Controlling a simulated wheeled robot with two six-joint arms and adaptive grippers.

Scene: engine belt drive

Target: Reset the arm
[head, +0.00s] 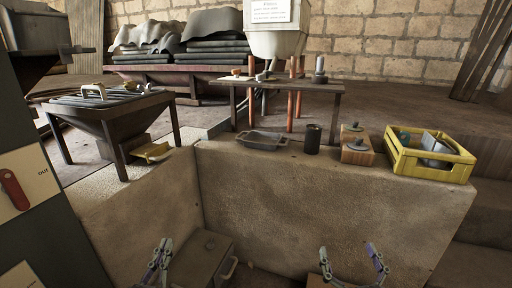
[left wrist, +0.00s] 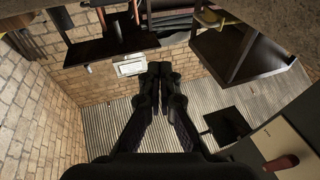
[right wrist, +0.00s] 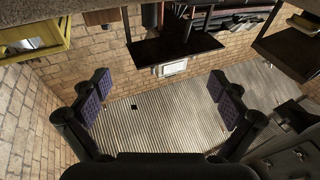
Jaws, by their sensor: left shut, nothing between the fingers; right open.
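My left gripper (head: 161,248) is low at the bottom of the head view, left of centre, in front of the stone ledge. In the left wrist view (left wrist: 160,70) its fingers are together with nothing between them. My right gripper (head: 351,256) is at the bottom of the head view, right of centre, its fingers spread wide. In the right wrist view (right wrist: 159,84) the fingers stand well apart and the gap is empty. Neither gripper touches any object that I can see.
The stone ledge (head: 330,205) carries a grey tray (head: 262,139), a dark cup (head: 313,139), a wooden block (head: 357,153) and a yellow crate (head: 453,172). A dark metal box (head: 205,258) stands between the grippers, near the left one. A grey cabinet with a red handle (head: 14,190) is at left.

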